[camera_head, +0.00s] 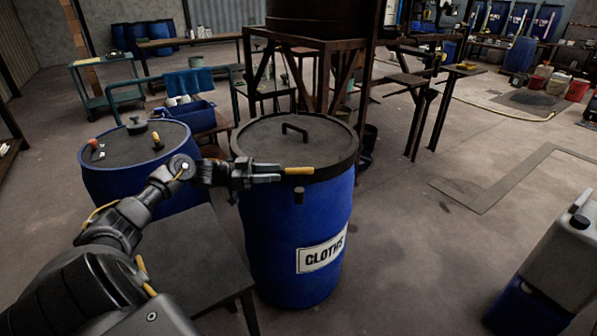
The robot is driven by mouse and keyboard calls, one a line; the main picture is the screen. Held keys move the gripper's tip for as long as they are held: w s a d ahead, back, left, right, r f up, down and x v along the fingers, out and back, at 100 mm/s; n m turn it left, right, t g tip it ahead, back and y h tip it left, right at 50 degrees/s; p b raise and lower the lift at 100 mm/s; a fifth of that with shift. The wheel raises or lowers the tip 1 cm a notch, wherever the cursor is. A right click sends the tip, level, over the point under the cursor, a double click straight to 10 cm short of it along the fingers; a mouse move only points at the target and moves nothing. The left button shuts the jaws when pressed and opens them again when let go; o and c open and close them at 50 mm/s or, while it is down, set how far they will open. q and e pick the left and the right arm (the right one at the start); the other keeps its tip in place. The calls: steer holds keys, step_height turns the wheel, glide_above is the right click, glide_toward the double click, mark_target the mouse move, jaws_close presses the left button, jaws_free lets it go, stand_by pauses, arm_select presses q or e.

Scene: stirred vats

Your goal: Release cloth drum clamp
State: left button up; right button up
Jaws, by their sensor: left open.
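The cloth drum (272,240) is a blue barrel with a white "CLOTHS" label (321,254). Its dark lid (262,138) with a bar handle (294,131) lies on top, with a dark band (340,166) around the rim. A yellow-orange clamp lever (299,171) shows at the front of the rim. My left gripper (280,174) is at the front rim, its fingers pointing right with the tips at the lever's left end. It is open; I cannot tell whether the fingers touch the lever. My right gripper is not in view.
Another blue drum (140,186) with loose items on its lid stands to the left. A dark table (190,250) stands in front of it. A rusty metal stand (320,80) is behind the cloth drum. A grey jerrycan (565,250) is at right. Floor right of the drum is clear.

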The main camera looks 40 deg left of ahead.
mark_target(297, 171)
arm_select(q)
steer(key=x, duration=0.8)
steer(key=shift+a+p, duration=0.1)
steer(key=shift+p, duration=0.25)
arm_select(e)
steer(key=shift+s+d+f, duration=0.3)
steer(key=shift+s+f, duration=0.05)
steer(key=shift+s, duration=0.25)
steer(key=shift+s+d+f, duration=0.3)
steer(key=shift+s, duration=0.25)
arm_select(q)
jaws_close()
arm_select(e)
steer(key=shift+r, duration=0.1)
